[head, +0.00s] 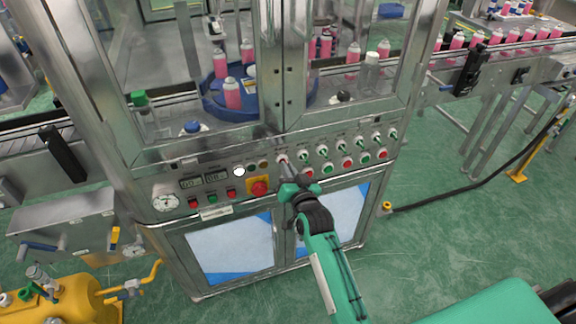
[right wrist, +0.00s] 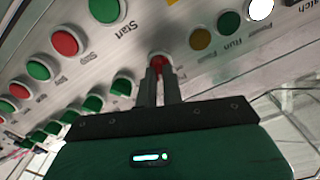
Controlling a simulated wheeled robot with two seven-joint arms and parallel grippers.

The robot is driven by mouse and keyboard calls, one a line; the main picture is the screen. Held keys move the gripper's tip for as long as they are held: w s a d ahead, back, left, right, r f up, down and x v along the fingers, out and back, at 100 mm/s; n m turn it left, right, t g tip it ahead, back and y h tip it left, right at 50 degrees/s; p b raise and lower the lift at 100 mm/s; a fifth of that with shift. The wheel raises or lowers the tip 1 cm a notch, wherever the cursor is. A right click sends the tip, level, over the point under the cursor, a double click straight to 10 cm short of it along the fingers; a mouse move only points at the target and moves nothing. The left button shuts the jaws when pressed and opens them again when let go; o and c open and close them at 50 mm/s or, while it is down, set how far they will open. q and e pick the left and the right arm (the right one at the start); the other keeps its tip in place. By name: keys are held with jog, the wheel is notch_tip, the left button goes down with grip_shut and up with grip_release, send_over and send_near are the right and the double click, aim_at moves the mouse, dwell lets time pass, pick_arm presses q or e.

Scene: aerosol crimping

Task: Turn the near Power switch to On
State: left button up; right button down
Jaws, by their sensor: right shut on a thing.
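The near Power switch (head: 282,159) is a small knob in a pale ring on the machine's front panel, at the left end of the switch row. In the right wrist view it shows as a red knob (right wrist: 160,61) between the fingertips, and its label is partly covered. My right gripper (head: 285,168) reaches up to the panel from below and is shut on this knob. The fingers hide much of the knob, so its exact angle is hard to tell. My left gripper is not in view.
Several green-handled switches (head: 322,151) run to the right, above red and green buttons (head: 347,162). White, green and amber lamps (head: 263,165) sit left of the gripper. A red emergency stop on a yellow plate (head: 259,186) is close by, lower left.

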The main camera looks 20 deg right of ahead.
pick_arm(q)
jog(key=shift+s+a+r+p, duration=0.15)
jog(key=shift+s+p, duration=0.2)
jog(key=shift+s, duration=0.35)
pick_arm(e)
jog(key=shift+m, duration=0.9)
jog(key=c, duration=1.5)
grip_release()
jog(key=shift+c, duration=0.2)
jog(key=shift+s, duration=0.1)
